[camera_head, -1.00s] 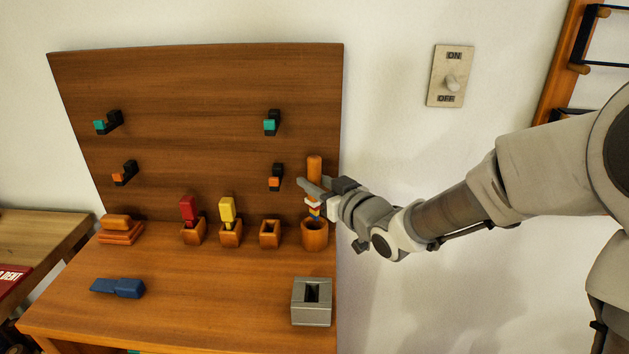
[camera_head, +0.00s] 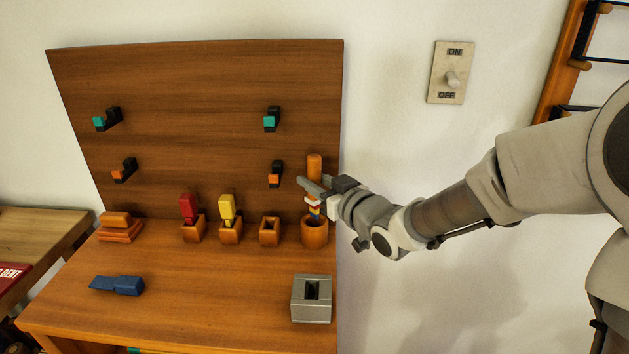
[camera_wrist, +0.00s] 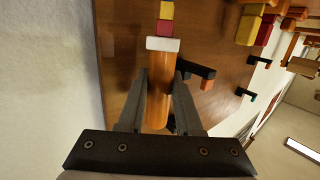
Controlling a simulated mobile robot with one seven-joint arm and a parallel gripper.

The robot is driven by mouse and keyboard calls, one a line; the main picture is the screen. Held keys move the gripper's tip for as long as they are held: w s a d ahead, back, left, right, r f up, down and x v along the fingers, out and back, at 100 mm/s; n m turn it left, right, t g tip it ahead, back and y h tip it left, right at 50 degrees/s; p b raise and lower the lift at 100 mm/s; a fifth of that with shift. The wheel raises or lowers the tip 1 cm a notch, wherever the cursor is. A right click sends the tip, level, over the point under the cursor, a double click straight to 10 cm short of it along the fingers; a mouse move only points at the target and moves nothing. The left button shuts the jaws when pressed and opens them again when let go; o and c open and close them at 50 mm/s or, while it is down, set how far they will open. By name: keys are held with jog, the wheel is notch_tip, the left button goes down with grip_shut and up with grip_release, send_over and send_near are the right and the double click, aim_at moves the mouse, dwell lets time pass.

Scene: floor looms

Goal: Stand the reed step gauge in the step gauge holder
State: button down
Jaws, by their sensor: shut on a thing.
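The reed step gauge has a round orange-brown wooden handle (camera_head: 314,166) and a lower part banded in white, red, yellow and blue. It stands roughly upright over the round wooden cup (camera_head: 314,236), which appears to be the step gauge holder. Its lower tip is at the cup's mouth; I cannot tell how far inside it is. My gripper (camera_head: 316,187) is shut on the handle. In the wrist view the handle (camera_wrist: 157,88) lies between my fingers (camera_wrist: 157,97), with the white, red and yellow bands beyond them. The cup is not clear there.
Square wooden holders with a red tool (camera_head: 188,207) and a yellow tool (camera_head: 227,208), plus an empty one (camera_head: 270,233), stand left of the cup. A grey slotted block (camera_head: 311,311) is in front. A blue tool (camera_head: 118,285) lies front left. Pegs stick out of the back panel (camera_head: 195,85).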

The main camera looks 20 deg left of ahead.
aim_at(317, 205)
jog(key=shift+f, duration=0.1)
jog(key=shift+f+b, duration=1.4)
jog(key=shift+f, duration=0.1)
jog(key=shift+f, duration=0.1)
jog(key=shift+f+b, duration=0.4)
jog(key=shift+b, duration=0.05)
jog(key=shift+f, duration=0.1)
dwell(0.5)
jog(key=shift+f, duration=0.5)
jog(key=c, duration=0.5)
grip_release()
